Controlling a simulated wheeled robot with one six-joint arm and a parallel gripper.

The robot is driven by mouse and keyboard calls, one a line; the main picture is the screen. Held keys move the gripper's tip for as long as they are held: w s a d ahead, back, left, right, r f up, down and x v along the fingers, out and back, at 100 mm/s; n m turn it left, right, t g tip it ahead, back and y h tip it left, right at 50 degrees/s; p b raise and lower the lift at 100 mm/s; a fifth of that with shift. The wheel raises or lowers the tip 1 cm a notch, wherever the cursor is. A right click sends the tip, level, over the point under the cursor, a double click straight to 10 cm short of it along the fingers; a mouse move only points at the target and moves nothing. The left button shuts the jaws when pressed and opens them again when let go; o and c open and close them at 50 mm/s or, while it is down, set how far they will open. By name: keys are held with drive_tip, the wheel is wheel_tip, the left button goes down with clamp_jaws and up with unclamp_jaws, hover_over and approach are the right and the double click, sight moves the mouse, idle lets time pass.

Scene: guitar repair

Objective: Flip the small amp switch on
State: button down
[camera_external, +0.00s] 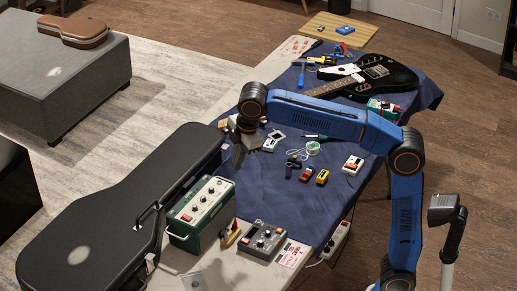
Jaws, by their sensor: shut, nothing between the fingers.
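The small amp (209,203), a green box with a pale control panel and several dark knobs, stands at the near end of the table. A small red part (187,217) shows at the near end of its panel; I cannot tell whether it is the switch or which way it is set. My gripper (238,160) points down above and beyond the amp's far end, apart from it as far as I can see. Its fingers are shut and empty.
A black guitar case (110,220) lies close along the amp's left side. A grey pedal box (262,240) stands to its right. Small pedals and tools lie on the blue cloth (265,195). A dark electric guitar (375,78) lies at the far end.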

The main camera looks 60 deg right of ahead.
drive_tip(key=w+a+r+n, duration=0.25)
drive_tip(key=w+a, duration=0.25)
drive_tip(key=a, duration=0.3)
drive_tip(key=n, duration=0.3)
hover_over(183, 216)
drive_tip(key=s, duration=0.3)
drive_tip(key=shift+w+f+g, duration=0.1)
drive_tip(key=shift+f+g, duration=0.3)
drive_tip(key=shift+f, duration=0.15)
drive_tip(key=f, duration=0.4)
drive_tip(key=w+f, duration=0.1)
drive_tip(key=f, duration=0.4)
drive_tip(key=w+f, duration=0.1)
drive_tip(key=f, duration=0.3)
drive_tip(key=shift+f, duration=0.2)
drive_tip(key=shift+w+f, duration=0.1)
drive_tip(key=shift+f, duration=0.1)
